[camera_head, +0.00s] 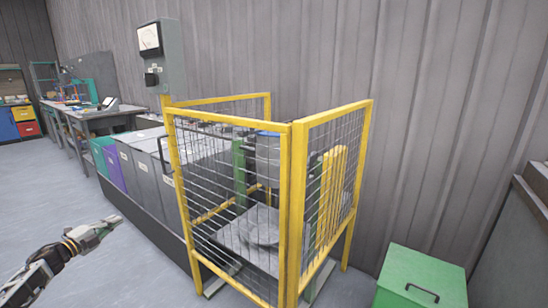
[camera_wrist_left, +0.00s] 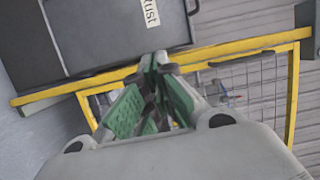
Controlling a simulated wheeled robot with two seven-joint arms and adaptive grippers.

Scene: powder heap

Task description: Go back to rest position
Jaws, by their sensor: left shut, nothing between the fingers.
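My left gripper (camera_head: 108,223) comes in from the lower left in the head view, over the floor in front of the row of bins. In the left wrist view its green-padded fingers (camera_wrist_left: 152,68) are closed together at the tips, with nothing between them. It looks apart from the things around it. My right gripper shows in neither view.
A yellow-framed mesh cage (camera_head: 296,180) stands at centre, around a machine with a grey plate. Several grey bins (camera_head: 150,175) stand left of it. A green box (camera_head: 425,272) is at lower right. A workbench (camera_head: 85,112) stands far left. The left floor (camera_head: 45,195) is clear.

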